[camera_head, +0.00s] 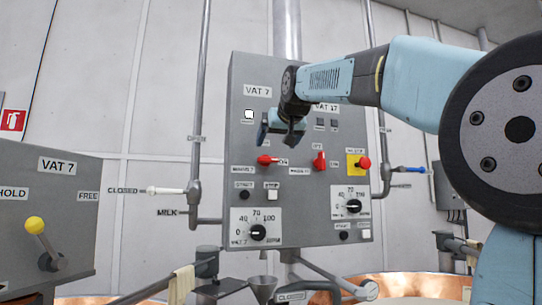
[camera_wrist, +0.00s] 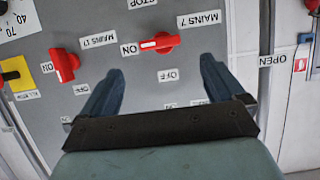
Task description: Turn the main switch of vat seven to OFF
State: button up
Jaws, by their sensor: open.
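The red main switch of vat seven (camera_head: 267,160) sits on the left half of the grey panel (camera_head: 238,75), under the VAT 7 label. Its handle lies sideways, pointing at ON. The wrist view shows the panel upside down: the switch (camera_wrist: 160,42) has its white-marked end towards the ON label (camera_wrist: 130,49), with an OFF label (camera_wrist: 168,75) apart from it. My gripper (camera_head: 281,134) is open and empty, above the switch in the head view. In the wrist view its fingertips (camera_wrist: 160,68) straddle the OFF label, short of the switch. Contact is not visible.
A similar red MAINS 17 switch (camera_head: 320,161) is close on the right, its handle upright. A red knob on a yellow plate (camera_head: 364,163) lies further right. Dials (camera_head: 258,232) and buttons sit below. A yellow-knobbed lever (camera_head: 36,226) and pipes stand left.

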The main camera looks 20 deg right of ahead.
aim_at(267, 160)
jog(key=x, duration=0.7)
jog(key=shift+w+f, duration=0.15)
jog(key=shift+w, duration=0.25)
